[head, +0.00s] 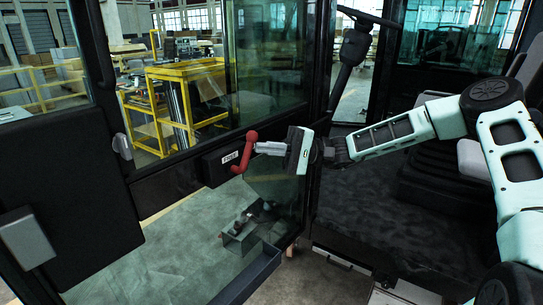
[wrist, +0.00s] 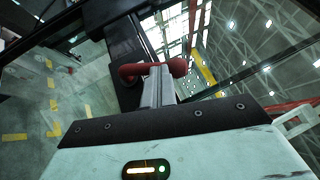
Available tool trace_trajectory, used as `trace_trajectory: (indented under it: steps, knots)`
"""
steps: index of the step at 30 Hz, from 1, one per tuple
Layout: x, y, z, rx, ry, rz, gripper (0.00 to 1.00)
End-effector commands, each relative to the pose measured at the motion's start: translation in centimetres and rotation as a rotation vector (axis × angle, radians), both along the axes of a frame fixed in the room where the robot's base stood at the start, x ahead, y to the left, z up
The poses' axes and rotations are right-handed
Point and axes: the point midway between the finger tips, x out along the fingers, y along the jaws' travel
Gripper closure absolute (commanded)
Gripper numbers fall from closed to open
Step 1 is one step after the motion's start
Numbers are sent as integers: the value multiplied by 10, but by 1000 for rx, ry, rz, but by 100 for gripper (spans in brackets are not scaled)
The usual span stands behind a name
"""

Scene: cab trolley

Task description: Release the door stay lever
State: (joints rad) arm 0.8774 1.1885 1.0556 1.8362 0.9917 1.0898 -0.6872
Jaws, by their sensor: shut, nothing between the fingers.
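The door stay lever is a red bent handle (head: 246,150) on a black labelled box (head: 225,163) on the door's dark crossbar. In the wrist view the red lever (wrist: 130,72) crosses just beyond the fingertips. My gripper (head: 258,147) reaches it from the right with its fingers shut and empty. In the wrist view the shut fingers (wrist: 158,72) overlap the middle of the lever; I cannot tell whether they touch it. The fingers hide part of the lever there.
The glazed door (head: 170,235) has a dark frame and a low tray-like ledge (head: 250,277). A grey block handle (head: 26,238) is at the lower left. The cab's steering column (head: 350,58) and seat (head: 440,180) are to the right. A yellow trolley (head: 180,72) stands beyond the glass.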

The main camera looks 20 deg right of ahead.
Motion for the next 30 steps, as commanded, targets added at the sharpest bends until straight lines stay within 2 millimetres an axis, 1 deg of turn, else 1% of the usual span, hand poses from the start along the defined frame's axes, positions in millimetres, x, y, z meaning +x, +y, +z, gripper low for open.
trace_trajectory:
  steps: [1,9,30]
  knots:
    - [-1,1,4,-28,-21,0,100]
    - [-5,7,9,-134,-89,1,100]
    - [-9,13,14,-234,-154,1,100]
